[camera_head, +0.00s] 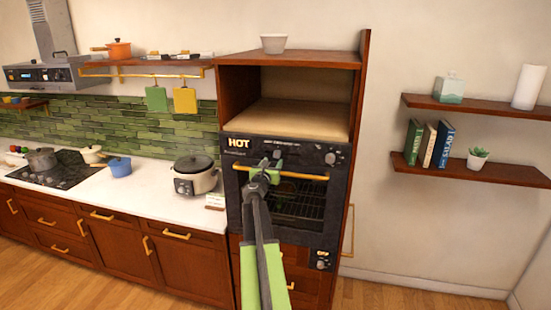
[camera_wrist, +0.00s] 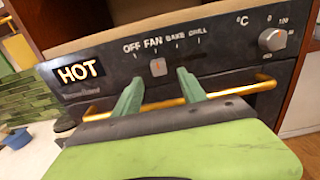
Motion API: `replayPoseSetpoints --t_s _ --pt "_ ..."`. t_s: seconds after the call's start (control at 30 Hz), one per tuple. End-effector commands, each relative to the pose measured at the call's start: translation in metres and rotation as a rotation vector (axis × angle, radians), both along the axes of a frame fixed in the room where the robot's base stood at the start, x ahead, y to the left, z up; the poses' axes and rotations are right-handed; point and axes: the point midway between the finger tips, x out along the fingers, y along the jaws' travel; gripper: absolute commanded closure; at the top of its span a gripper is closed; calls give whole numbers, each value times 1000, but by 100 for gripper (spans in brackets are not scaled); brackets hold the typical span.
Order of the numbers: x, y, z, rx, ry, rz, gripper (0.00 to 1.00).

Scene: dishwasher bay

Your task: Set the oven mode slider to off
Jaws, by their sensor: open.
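The slider shows between and just beyond the fingertips; contact cannot be told.
A yellow oven handle (camera_wrist: 236,90) runs across below the panel, behind my fingers. A round temperature knob (camera_wrist: 272,39) is at the panel's right, and a lit HOT sign (camera_wrist: 80,72) at its left. A rice cooker (camera_head: 195,177) stands on the counter left of the oven.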

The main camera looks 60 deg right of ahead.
Motion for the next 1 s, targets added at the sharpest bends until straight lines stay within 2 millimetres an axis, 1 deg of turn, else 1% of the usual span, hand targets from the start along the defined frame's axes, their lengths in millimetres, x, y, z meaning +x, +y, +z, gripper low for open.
replayPoseSetpoints --t_s 0.03,0.1,0.2,0.3,0.43,0.7,1.0 --pt "6 -17 0 0 0 -2 51" --pt "11 -32 0 0 0 -1 51" --pt "17 -50 0 0 -1 -1 51" --pt "20 -62 0 0 -1 -1 51" --pt "21 -69 0 0 -1 -2 51" --pt "21 -70 0 1 -1 -2 51" --pt "20 -70 0 1 -1 -2 90"
